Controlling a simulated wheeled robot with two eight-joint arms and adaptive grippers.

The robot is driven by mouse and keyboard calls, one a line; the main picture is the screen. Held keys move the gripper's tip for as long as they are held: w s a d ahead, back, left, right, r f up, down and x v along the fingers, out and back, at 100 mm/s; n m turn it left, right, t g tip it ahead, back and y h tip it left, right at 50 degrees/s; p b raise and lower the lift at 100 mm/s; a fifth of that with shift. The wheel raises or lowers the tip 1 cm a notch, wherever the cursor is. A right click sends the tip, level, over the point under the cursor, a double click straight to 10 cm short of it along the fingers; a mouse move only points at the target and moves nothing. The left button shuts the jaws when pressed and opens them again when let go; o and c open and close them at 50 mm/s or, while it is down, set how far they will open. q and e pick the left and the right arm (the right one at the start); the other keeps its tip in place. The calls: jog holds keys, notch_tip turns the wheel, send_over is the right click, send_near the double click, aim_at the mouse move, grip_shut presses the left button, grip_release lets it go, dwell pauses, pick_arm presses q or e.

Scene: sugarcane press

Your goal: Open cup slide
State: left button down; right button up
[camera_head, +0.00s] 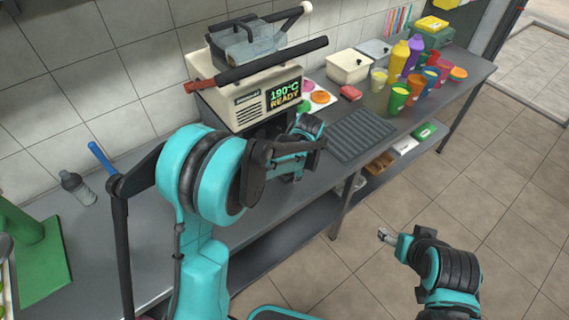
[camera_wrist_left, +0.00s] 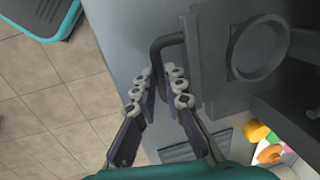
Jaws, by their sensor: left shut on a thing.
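In the left wrist view, a dark bent handle (camera_wrist_left: 166,42) sticks out from a grey slide plate (camera_wrist_left: 212,50), which has a round cup ring (camera_wrist_left: 258,48) on it. My left gripper (camera_wrist_left: 162,85) is shut on this handle, with the bar between its two fingers. In the head view my left arm hides the slide and most of the lower front of the press (camera_head: 245,105). The press display reads 190°C READY. My right gripper (camera_head: 385,236) hangs over the floor, away from the counter; its finger opening is too small to judge.
A dark ribbed mat (camera_head: 360,135) lies right of the press. Several coloured cups, bottles and a white container (camera_head: 348,67) stand farther along the counter. A green stand (camera_head: 40,260), a grey bottle (camera_head: 77,187) and a blue-handled tool (camera_head: 101,157) are at left. Floor in front is clear.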

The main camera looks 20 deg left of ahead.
pick_arm(q)
jog(key=s+d, duration=0.7)
jog(key=d, duration=0.2)
jog(key=shift+s+d, duration=0.2)
jog(key=c, duration=1.6)
grip_release()
jog(key=r, duration=0.4)
jog(key=d+r, duration=0.1)
jog(key=r, duration=0.3)
jog(key=s+r, duration=0.1)
jog(key=r, duration=0.3)
jog(key=shift+s+d, duration=0.1)
jog(key=shift+d, duration=0.25)
